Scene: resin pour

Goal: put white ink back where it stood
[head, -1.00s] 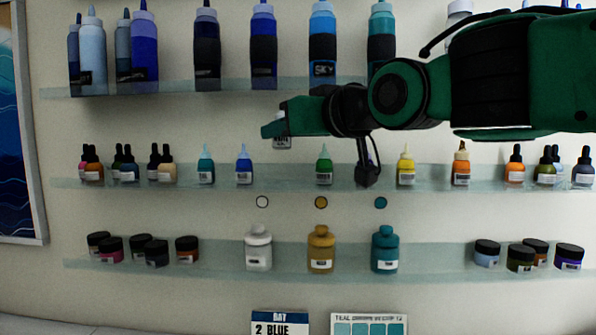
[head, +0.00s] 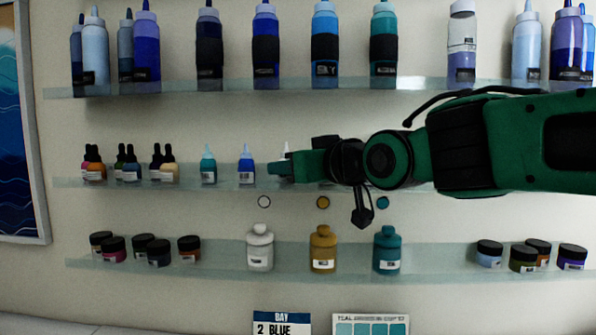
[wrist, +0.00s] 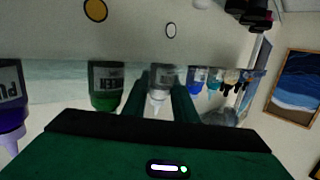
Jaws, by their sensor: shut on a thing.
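The white ink, a small bottle with a pale pointed nozzle, is between my gripper's fingers in the wrist view, where it shows upside down (wrist: 160,86). In the head view only its nozzle (head: 286,149) shows clearly above my gripper (head: 279,169); the fingers hide most of its body. My gripper is shut on it at the middle glass shelf (head: 120,183), right of the blue ink (head: 246,166). The bottle looks upright. I cannot tell whether its base touches the shelf. The green ink (wrist: 107,86) stands beside my fingers in the wrist view.
The teal ink (head: 208,166) and several dropper bottles (head: 128,165) stand further left on the middle shelf. Large bottles line the upper shelf (head: 150,91). Below stand white (head: 260,250), amber (head: 322,250) and teal (head: 387,251) jars, with a white ring mark (head: 264,202) above the white one.

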